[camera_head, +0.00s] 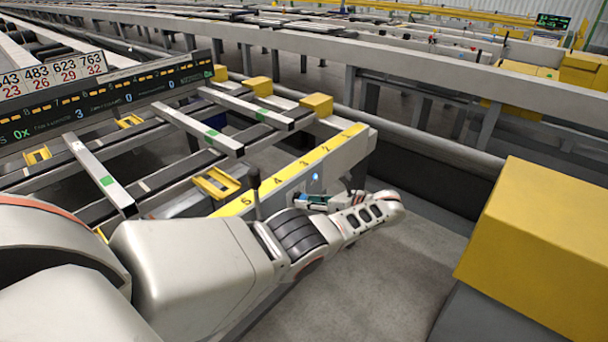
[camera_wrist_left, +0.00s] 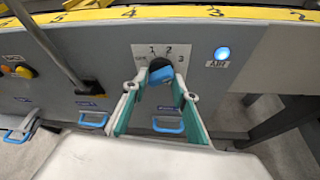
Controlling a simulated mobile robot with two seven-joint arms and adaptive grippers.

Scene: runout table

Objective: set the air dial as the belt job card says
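The air dial (camera_wrist_left: 162,71) is a dark and blue knob on a grey panel in the left wrist view. Its white plate (camera_wrist_left: 145,50) is marked 1, 2 and 3, with a small mark at left that seems to read OFF. I cannot tell the knob's setting. My left gripper (camera_wrist_left: 161,80) has its green-lined fingers on either side of the knob, with narrow gaps showing. In the head view, my left gripper (camera_head: 322,200) is at the table end's panel and hides the dial. The job card is not readable in either view. My right gripper is not in view.
A lit blue lamp (camera_wrist_left: 222,53) sits right of the dial, above an AIR label. A lever (camera_wrist_left: 50,50) and yellow button (camera_wrist_left: 24,71) are at left. Blue handles (camera_wrist_left: 167,125) hang below. A large yellow box (camera_head: 545,250) stands at right; floor between is clear.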

